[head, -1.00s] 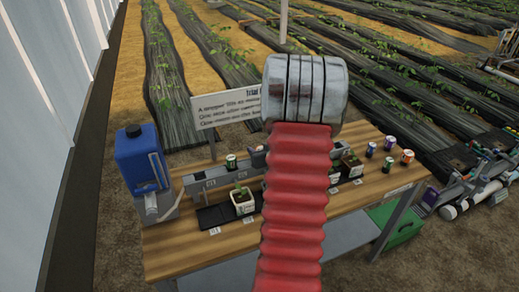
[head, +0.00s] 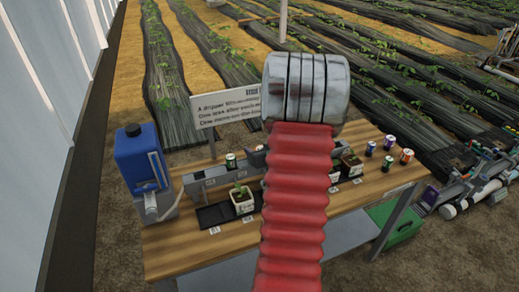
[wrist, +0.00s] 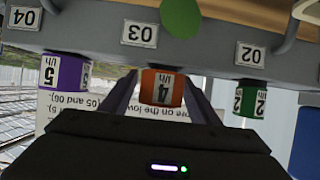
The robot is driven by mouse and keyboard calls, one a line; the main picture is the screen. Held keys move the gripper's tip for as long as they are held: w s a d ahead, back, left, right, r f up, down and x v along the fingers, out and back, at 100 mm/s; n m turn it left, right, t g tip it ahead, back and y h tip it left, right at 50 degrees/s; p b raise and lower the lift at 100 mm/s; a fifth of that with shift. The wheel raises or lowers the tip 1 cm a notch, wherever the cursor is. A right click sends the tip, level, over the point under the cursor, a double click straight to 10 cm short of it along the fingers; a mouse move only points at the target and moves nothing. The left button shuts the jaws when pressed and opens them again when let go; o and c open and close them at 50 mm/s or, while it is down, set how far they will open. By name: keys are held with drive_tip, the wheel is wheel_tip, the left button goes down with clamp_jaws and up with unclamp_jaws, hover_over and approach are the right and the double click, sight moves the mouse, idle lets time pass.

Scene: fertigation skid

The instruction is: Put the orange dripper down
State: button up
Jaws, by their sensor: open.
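The orange dripper (wrist: 162,88), marked 4 l/h, shows in the wrist view, which is upside down. It is at the grey rail (wrist: 215,50), by the label 03. My gripper (wrist: 160,100) is open, with one finger on each side of the dripper; whether they touch it I cannot tell. In the head view my red arm hides the gripper and this dripper. A purple dripper (wrist: 62,86) sits by label 04 and a green dripper (wrist: 250,99) by label 02; the green one also shows in the head view (head: 230,160).
Several loose drippers, one of them orange (head: 406,156), stand at the right of the wooden bench (head: 365,190). A blue tank (head: 140,160) stands at the left end. Potted seedlings (head: 242,202) stand along the rail, and a sign (head: 225,107) rises behind.

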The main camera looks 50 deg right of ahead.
drive_tip(key=v, duration=1.1)
drive_tip(key=shift+s, duration=0.15)
drive_tip(key=shift+a+r, duration=0.1)
drive_tip(key=shift+r, duration=0.05)
idle(0.5)
drive_tip(key=w+a+r+n+g, duration=0.1)
drive_tip(key=w+a+r, duration=0.3)
drive_tip(key=a, duration=0.5)
drive_tip(key=w+a+r+n+g, duration=0.1)
drive_tip(key=w+a+r+g, duration=0.15)
drive_tip(key=a+r, duration=0.5)
drive_tip(key=s+a+n+g+y, duration=0.1)
drive_tip(key=s+a, duration=0.4)
drive_tip(key=a, duration=0.8)
drive_tip(key=s+a+n+g+y, duration=0.1)
drive_tip(key=s+a+n+y, duration=0.2)
drive_tip(key=a, duration=1.1)
drive_tip(key=s+y, duration=0.2)
drive_tip(key=s, duration=0.1)
drive_tip(key=shift+r+y, duration=0.3)
drive_tip(key=shift+a, duration=0.1)
